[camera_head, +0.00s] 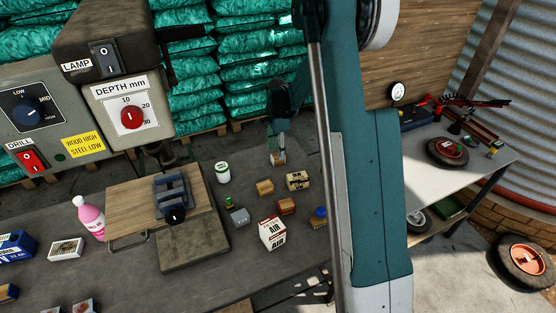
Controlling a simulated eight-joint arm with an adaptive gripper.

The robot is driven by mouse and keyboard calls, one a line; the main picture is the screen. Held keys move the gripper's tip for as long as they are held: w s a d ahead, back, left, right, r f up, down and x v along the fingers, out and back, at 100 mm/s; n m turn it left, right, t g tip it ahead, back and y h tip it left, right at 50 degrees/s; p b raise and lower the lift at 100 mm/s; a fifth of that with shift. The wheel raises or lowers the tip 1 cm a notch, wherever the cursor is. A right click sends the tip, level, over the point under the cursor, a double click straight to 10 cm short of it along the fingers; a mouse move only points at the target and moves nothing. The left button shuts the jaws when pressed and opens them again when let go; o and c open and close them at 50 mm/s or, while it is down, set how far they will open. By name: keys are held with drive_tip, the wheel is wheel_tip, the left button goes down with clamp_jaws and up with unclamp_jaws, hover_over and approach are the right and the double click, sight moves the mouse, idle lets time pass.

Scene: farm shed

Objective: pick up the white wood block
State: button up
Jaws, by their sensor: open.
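My gripper (278,148) points down over the far part of the grey workbench (215,277), its jaws open.
A green-lidded white can (222,172), a small printed box (297,181), a blue-capped item (319,217) and a white-red AIR box (272,233) stand nearby. The drill press vise (172,196) and pink bottle (90,217) are left. My arm hides the bench's right part.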

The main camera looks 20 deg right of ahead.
drive_tip(key=shift+s+f+b, duration=0.1)
drive_tip(key=shift+f+b, duration=0.6)
drive_tip(key=shift+f, duration=1.75)
drive_tip(key=c, duration=1)
